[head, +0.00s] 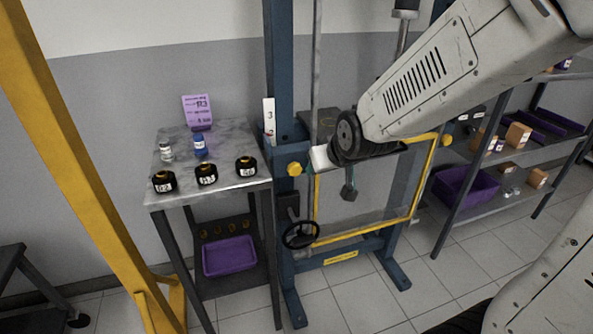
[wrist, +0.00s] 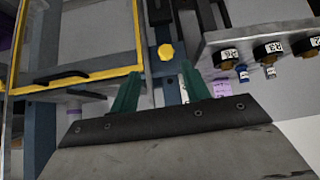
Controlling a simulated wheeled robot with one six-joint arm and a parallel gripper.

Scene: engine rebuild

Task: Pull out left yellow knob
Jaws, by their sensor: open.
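The left yellow knob (head: 294,169) sticks out of the blue upright on the left side of the press frame. It also shows in the wrist view (wrist: 166,52), as a round yellow face beyond the two green fingers. My gripper (wrist: 160,70) is open and empty, with the knob lined up roughly between its fingertips and a gap before it. In the head view my wrist is just right of the knob, and my arm hides part of the frame. A second yellow knob (head: 446,140) is on the right upright.
The press has a yellow-edged clear guard (head: 365,228) and a black handwheel (head: 301,235). Left of it, a marble-topped table (head: 225,182) holds several black-and-gold jars and small bottles. A yellow post (head: 85,150) stands at left, and shelves (head: 480,205) at right.

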